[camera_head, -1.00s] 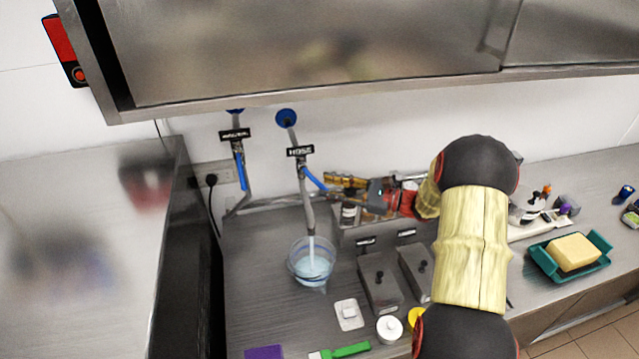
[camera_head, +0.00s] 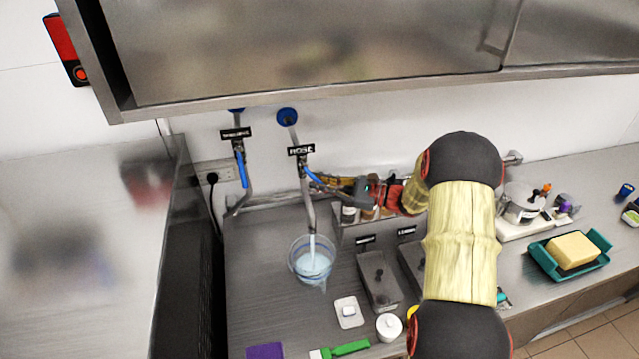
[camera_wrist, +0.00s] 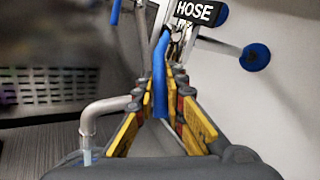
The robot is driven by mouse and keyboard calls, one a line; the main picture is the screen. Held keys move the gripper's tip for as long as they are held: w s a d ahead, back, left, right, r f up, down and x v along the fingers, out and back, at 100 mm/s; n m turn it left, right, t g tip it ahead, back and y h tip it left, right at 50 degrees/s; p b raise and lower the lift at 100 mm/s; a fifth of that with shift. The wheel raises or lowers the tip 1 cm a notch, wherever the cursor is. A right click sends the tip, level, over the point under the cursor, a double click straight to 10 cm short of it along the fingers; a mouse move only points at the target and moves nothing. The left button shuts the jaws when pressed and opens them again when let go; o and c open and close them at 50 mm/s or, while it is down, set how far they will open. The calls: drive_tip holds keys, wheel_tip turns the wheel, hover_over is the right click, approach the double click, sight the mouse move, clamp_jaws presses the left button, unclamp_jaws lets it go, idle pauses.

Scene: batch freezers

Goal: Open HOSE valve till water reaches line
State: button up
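The HOSE valve has a blue lever (camera_head: 314,178) below its black label (camera_head: 301,150). The wrist view shows the lever (camera_wrist: 160,80) running between my fingers. My gripper (camera_head: 327,183) reaches in from the right; its yellow-sided fingers (camera_wrist: 166,75) stand apart on either side of the lever. Whether they touch it is unclear. A stream falls from the hose spout (camera_head: 310,217) into a clear container (camera_head: 291,262) on the counter. Pale blue water (camera_head: 314,265) is in it; a marked line cannot be made out clearly.
Another labelled valve with a blue lever (camera_head: 241,168) is to the left. Grey lidded bins (camera_head: 379,285), a white jar (camera_head: 389,327) and a green-handled brush (camera_head: 345,349) are on the counter. A steel cabinet (camera_head: 300,50) hangs above.

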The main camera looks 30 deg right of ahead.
clamp_jaws()
drive_tip(key=shift+r, duration=0.15)
idle(0.4)
drive_tip(key=d+r+n+g+h+p, duration=0.1)
drive_tip(key=h, duration=0.1)
drive_tip(key=d+r+n+g+h+p, duration=0.1)
drive_tip(key=shift+s+r+g+h, duration=0.15)
drive_tip(key=shift+r+g+h, duration=0.15)
drive_tip(key=shift+h, duration=0.1)
drive_tip(key=shift+s+d+r+n+g+h+p, duration=0.15)
drive_tip(key=shift+r+n+g+h+p, duration=0.45)
drive_tip(key=shift+h, duration=0.45)
drive_tip(key=shift+w+d+r+n+g+h+p, duration=0.15)
drive_tip(key=shift+r+n+g+h+p, duration=0.35)
drive_tip(key=shift+r+h, duration=0.45)
drive_tip(key=shift+s+f, duration=0.1)
drive_tip(key=shift+f, duration=0.05)
drive_tip(key=o, duration=0.5)
unclamp_jaws()
drive_tip(key=shift+o, duration=0.6)
